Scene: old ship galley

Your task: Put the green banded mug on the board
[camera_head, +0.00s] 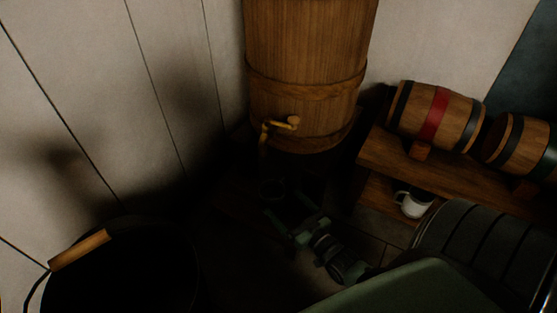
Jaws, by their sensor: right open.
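My right gripper (290,210) is in the dark floor area below the large barrel's tap, its jaws open. A dark, cup-like shape (271,189) is just beyond its fingers, under the tap. It is too dark to tell whether this is the green banded mug, or whether the gripper touches it. A white mug (413,204) with a dark handle side stands on the low shelf at right; no green band can be made out on it. I cannot make out a board. My left gripper is not in view.
A large upright wooden barrel (305,50) with a brass tap (281,124) stands at the back. Two small casks (432,115) lie on a wooden bench (400,155) at right. A black bucket (120,270) with a wooden handle grip is at lower left, near the pale plank wall (90,80).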

